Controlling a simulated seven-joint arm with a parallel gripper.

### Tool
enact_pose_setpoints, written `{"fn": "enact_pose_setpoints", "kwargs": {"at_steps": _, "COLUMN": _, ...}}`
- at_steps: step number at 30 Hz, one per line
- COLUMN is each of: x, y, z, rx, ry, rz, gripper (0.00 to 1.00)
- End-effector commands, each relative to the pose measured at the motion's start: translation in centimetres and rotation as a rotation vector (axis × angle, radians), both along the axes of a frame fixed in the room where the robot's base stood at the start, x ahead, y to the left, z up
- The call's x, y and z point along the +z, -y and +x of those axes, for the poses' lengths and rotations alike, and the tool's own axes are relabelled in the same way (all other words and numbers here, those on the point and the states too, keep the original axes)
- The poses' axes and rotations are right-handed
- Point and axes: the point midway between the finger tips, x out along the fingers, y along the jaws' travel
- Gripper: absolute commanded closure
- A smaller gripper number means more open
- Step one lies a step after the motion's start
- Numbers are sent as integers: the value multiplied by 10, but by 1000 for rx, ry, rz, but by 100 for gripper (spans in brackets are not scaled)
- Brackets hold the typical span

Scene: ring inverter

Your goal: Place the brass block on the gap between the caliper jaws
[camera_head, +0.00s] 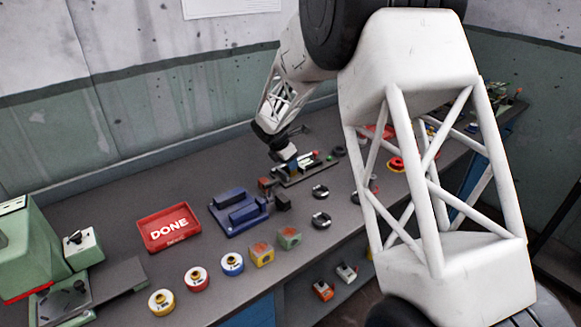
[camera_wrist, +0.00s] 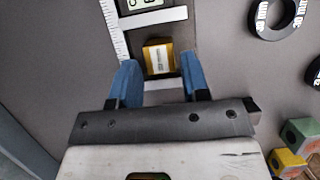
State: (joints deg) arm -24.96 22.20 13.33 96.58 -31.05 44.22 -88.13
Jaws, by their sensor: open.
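The brass block (camera_wrist: 158,57) is a small yellow-gold box with a pale label, seen from above in the wrist view. It sits in the gap between the caliper's two pale jaws, the far jaw (camera_wrist: 152,20) above it and the near jaw (camera_wrist: 163,85) below, partly hidden by my gripper. My gripper (camera_wrist: 158,65) is open, with blue fingers on the left and right of the block. A sliver of space shows on each side, so the fingers look clear of it. In the head view, the block and fingertips are too small to make out.
Black rings (camera_head: 320,190) lie right of the workspace. A green cube (camera_head: 288,238), a yellow cube (camera_head: 262,254) and several round pots (camera_head: 232,263) line the front edge. A blue fixture (camera_head: 238,212) and a red DONE tray (camera_head: 169,228) stand left.

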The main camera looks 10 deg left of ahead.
Motion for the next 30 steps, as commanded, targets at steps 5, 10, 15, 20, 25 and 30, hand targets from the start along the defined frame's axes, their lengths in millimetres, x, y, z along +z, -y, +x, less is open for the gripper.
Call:
{"fn": "enact_pose_setpoints", "kwargs": {"at_steps": 5, "x": 28, "y": -9, "z": -8, "rx": 2, "ry": 2, "rz": 1, "gripper": 58}}
{"fn": "enact_pose_setpoints", "kwargs": {"at_steps": 10, "x": 52, "y": -16, "z": -15, "rx": 1, "ry": 1, "rz": 1, "gripper": 58}}
{"fn": "enact_pose_setpoints", "kwargs": {"at_steps": 15, "x": 70, "y": -21, "z": -21, "rx": 1, "ry": 1, "rz": 0, "gripper": 58}}
{"fn": "enact_pose_setpoints", "kwargs": {"at_steps": 20, "x": 79, "y": -24, "z": -23, "rx": 1, "ry": 0, "rz": 0, "gripper": 58}}
{"fn": "enact_pose_setpoints", "kwargs": {"at_steps": 25, "x": 81, "y": -24, "z": -24, "rx": 1, "ry": 0, "rz": 0, "gripper": 58}}
{"fn": "enact_pose_setpoints", "kwargs": {"at_steps": 30, "x": 81, "y": -24, "z": -24, "rx": 1, "ry": 0, "rz": 0, "gripper": 58}}
